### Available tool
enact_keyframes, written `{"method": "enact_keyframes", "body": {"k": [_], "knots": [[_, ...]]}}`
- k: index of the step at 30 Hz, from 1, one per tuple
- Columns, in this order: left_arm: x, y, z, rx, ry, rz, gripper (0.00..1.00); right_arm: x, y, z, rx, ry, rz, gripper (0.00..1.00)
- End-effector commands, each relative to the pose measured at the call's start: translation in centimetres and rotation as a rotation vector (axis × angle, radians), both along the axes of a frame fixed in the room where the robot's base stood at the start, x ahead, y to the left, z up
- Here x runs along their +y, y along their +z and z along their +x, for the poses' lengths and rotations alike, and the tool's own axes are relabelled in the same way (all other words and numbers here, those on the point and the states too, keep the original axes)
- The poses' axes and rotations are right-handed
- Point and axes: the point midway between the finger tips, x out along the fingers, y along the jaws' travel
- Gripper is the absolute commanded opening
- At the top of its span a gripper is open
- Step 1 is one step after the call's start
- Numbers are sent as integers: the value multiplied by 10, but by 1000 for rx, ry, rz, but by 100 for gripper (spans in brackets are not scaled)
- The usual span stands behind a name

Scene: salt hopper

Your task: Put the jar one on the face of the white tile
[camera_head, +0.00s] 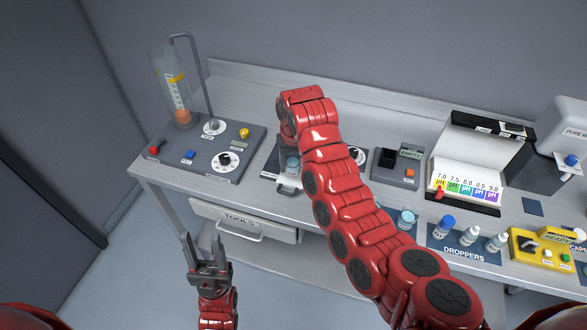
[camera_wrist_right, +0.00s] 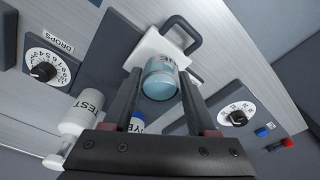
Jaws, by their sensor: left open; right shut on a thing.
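The jar (camera_wrist_right: 161,78) holds pale blue liquid and sits between the fingers of my right gripper (camera_wrist_right: 158,88), which is shut on it. In the head view the jar (camera_head: 292,163) shows low beside the handled station, below my right wrist. The white tile (camera_wrist_right: 150,43) shows behind the jar in the right wrist view, next to a dark handle. The jar overlaps part of the tile; I cannot tell whether they touch. My right gripper's fingers are mostly hidden by my arm in the head view. My left gripper (camera_head: 207,255) is open and empty, in front of the bench.
A dial station with a clear column (camera_head: 170,90) stands at the left. Another jar (camera_head: 407,219) stands right of my arm, near the droppers mat (camera_head: 465,250) with several bottles. A pH chart box (camera_head: 465,187) is at the right. The drawer (camera_head: 235,220) is below the bench top.

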Motion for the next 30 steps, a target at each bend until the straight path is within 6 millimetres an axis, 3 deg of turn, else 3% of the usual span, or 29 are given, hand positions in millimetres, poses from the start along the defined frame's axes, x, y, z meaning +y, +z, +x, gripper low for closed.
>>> {"method": "enact_keyframes", "body": {"k": [11,17,29,30], "knots": [[0,9,0,0,0,0,50,-1,0,17,1,-3,7,0],[0,31,0,0,0,0,50,-2,-28,15,7,-2,5,0],[0,25,0,0,0,0,50,-1,-40,16,1,-2,6,0],[0,26,0,0,0,0,50,-1,-40,16,1,-2,6,61]]}}
